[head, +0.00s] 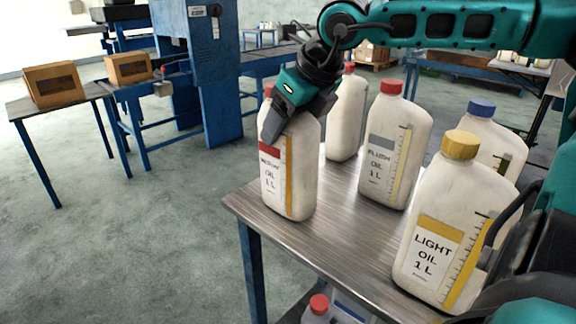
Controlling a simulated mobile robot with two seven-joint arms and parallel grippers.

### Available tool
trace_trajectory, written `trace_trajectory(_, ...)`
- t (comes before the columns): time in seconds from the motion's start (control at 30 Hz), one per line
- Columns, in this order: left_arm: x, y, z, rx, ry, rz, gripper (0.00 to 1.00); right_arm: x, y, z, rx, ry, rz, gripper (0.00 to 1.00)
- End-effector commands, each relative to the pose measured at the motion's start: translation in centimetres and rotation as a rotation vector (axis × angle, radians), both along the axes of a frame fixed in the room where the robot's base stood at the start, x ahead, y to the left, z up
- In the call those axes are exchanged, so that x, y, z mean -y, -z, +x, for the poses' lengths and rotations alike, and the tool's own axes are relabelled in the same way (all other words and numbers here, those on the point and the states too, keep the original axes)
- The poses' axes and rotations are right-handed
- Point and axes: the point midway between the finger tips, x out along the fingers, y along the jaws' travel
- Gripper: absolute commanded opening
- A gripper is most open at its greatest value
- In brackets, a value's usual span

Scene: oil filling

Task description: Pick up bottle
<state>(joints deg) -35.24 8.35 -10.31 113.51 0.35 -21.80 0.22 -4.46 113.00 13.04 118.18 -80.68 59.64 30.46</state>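Several white oil bottles stand upright on a metal-topped table. The nearest to my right gripper (285,122) is a bottle with a red label band and an orange stripe (291,180), at the table's left edge. My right arm reaches in from the upper right, and the gripper points down at this bottle's top. A finger overlaps the bottle's upper front, and the gripper hides most of its neck. A little of its red cap shows at the left. I cannot tell whether the fingers are closed on it. My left gripper is not in view.
The table (335,240) also holds a yellow-capped light oil bottle (440,210), a red-capped flush oil bottle (392,150), a blue-capped bottle (490,140) and another white bottle (345,115) behind. A red-capped bottle (318,310) is below. Floor at left is clear.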

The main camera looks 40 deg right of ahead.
Motion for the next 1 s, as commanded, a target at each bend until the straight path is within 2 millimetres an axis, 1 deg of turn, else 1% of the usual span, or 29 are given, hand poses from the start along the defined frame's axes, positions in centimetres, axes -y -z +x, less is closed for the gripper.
trace_trajectory(0.03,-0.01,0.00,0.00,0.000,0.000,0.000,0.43,0.00,-0.01,0.00,0.000,0.000,0.000,0.62)
trace_trajectory(0.07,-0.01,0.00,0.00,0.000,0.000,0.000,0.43,0.00,-0.01,0.00,0.000,0.000,0.000,0.60)
trace_trajectory(0.6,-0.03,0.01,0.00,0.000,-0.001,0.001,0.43,-0.01,-0.02,-0.01,0.000,0.000,0.001,0.08)
trace_trajectory(0.7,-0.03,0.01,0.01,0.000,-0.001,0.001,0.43,-0.01,-0.02,-0.01,0.000,0.000,0.001,0.00)
trace_trajectory(1.0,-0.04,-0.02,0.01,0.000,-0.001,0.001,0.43,-0.02,-0.30,0.10,0.008,-0.001,0.000,0.00)
